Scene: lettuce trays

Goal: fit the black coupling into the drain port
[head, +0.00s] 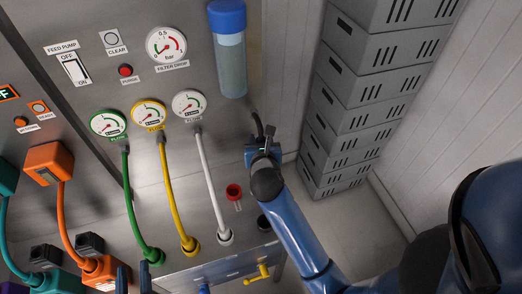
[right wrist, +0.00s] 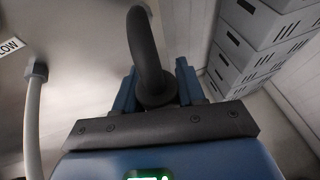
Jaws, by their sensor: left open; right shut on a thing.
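The black coupling with its curved hose (head: 259,127) shows as a small dark hook in the head view. My right gripper (head: 262,148) is shut on it, in front of the steel panel. In the right wrist view the dark curved piece (right wrist: 147,45) rises from between the blue fingers of my right gripper (right wrist: 157,92); its lower end is hidden.
Green (head: 127,190), yellow (head: 172,190) and white (head: 211,185) hoses run from gauges to the ledge. A blue-capped filter (head: 230,60) hangs above. Stacked grey crates (head: 370,85) stand right. A yellow valve handle (head: 259,275) is at the ledge front.

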